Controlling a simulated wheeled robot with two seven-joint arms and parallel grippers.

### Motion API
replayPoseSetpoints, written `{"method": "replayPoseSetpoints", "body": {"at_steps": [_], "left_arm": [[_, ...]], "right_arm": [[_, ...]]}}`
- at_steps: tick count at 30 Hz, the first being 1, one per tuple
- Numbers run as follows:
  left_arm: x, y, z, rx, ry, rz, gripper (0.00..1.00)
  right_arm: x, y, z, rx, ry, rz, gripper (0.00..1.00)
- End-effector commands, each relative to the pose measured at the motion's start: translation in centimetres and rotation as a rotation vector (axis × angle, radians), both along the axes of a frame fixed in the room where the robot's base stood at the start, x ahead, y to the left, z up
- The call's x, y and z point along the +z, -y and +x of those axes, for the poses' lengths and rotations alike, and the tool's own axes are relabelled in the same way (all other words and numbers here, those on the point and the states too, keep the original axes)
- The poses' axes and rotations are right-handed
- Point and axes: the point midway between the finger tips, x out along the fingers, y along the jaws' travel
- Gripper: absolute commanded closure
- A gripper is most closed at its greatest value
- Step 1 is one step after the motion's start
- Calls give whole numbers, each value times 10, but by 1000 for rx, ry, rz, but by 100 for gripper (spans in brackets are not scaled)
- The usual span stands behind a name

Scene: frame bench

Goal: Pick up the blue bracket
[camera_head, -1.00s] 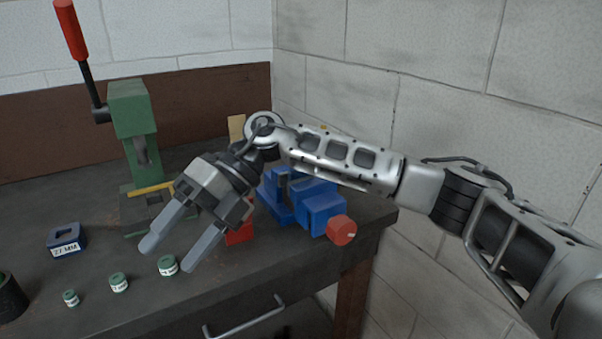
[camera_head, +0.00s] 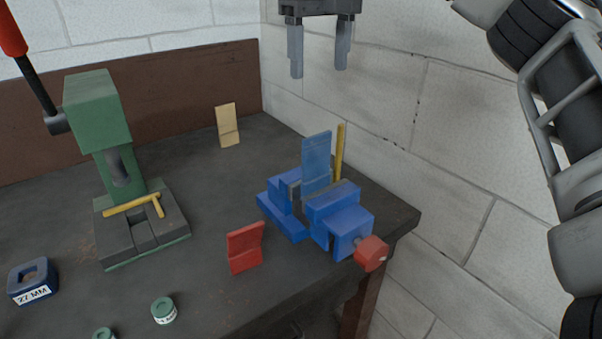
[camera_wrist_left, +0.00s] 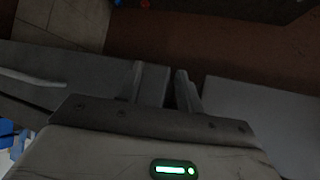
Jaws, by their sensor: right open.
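The blue bracket (camera_head: 317,163) is a flat blue plate standing upright in the blue vise (camera_head: 345,222) in the head view. Its lower end is hidden between the jaws. My right gripper (camera_head: 319,67) is at the top of the head view, fingers pointing down and apart, with nothing between them. It appears above the bracket, clear of it. My left gripper (camera_wrist_left: 162,90) shows only in the left wrist view, its two fingers apart and empty. The bracket cannot be made out there.
A thin yellow bar (camera_head: 339,153) stands beside the bracket. A red bracket (camera_head: 245,248) and a tan bracket (camera_head: 228,125) stand on the bench (camera_head: 215,195). A green press (camera_head: 100,115) is at left. A block marked 27 MM (camera_head: 33,281) and green-topped pieces (camera_head: 164,310) lie in front.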

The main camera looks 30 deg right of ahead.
Motion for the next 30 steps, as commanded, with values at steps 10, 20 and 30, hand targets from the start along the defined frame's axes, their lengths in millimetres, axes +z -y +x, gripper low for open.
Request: {"method": "replayPoseSetpoints", "body": {"at_steps": [10,20,30], "left_arm": [[-8,2,-13,-3,-31,-4,64],[-5,2,-12,-2,-28,-3,64],[5,0,-6,0,-13,3,64]], "right_arm": [[-71,0,-1,2,-6,0,35],[-105,-1,0,2,-2,1,35],[-149,-4,-1,1,-3,1,35]]}}
